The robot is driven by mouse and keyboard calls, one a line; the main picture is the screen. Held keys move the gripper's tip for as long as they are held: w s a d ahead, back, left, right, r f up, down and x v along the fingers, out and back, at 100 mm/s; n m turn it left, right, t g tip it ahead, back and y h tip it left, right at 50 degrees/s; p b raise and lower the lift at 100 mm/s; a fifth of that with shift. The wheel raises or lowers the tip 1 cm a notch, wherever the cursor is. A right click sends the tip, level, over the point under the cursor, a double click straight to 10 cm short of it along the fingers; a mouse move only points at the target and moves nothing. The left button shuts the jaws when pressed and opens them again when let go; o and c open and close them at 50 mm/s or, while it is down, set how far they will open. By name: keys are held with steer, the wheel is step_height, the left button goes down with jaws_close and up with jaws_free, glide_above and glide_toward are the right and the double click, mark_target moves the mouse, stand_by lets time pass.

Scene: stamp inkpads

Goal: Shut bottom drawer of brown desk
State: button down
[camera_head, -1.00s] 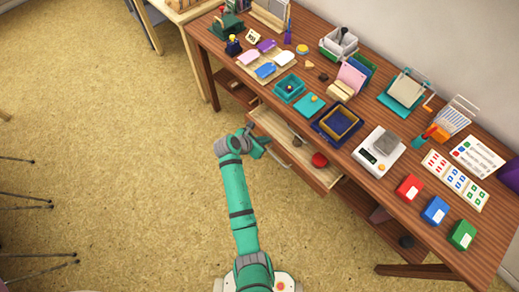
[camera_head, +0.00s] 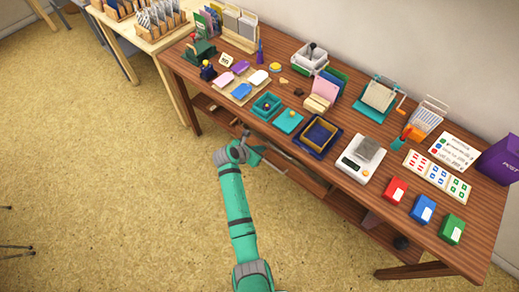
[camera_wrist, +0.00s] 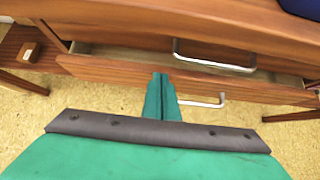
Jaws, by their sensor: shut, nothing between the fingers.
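The brown desk (camera_head: 225,102) runs along the wall. In the wrist view its upper drawer (camera_wrist: 255,58) looks shut under the top and has a silver handle. The bottom drawer (camera_wrist: 105,72) is below, its front still standing out a little, with a narrow strip of its inside showing at the left. Its silver handle (camera_wrist: 205,103) hangs to the right of my fingers. My gripper (camera_wrist: 161,78) is shut and empty, its green fingertips at the bottom drawer's front; I cannot tell whether they touch. The gripper also shows in the head view (camera_head: 256,154) beside the drawers.
A small brown block (camera_wrist: 28,52) lies on a low shelf left of the drawers. The desk top holds a scale (camera_head: 358,160), trays and red, blue and green boxes (camera_head: 423,208).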

steer(key=shift+a, duration=0.1)
steer(key=s+a+f+v, duration=0.1)
steer(key=f+v, duration=0.1)
steer(key=v, duration=0.9)
steer(key=shift+s+a+r, duration=0.25)
steer(key=shift+s+r, duration=0.1)
steer(key=shift+s, duration=0.1)
steer(key=c, duration=2.5)
jaws_free()
steer(key=shift+s+a+r, duration=0.15)
steer(key=shift+a+r, duration=0.05)
steer(key=o, duration=0.6)
steer(key=shift+s+r, duration=0.1)
steer(key=shift+c, duration=0.2)
steer(key=shift+o, duration=0.2)
steer(key=s+d+f+m+t+h, duration=0.1)
steer(key=s+d+f+m+h, duration=0.1)
steer(key=d+f+m, duration=0.3)
steer(key=m+h, duration=0.1)
steer(key=m, duration=0.3)
steer(key=shift+s, duration=0.35)
steer(key=s+f+m+t+h, duration=0.2)
steer(key=s+f+m+t, duration=0.3)
steer(key=m, duration=0.4)
steer(key=w+d+f+g, duration=0.1)
steer(key=w+d+f, duration=0.2)
steer(key=w+d, duration=0.4)
steer(key=shift+w, duration=0.75)
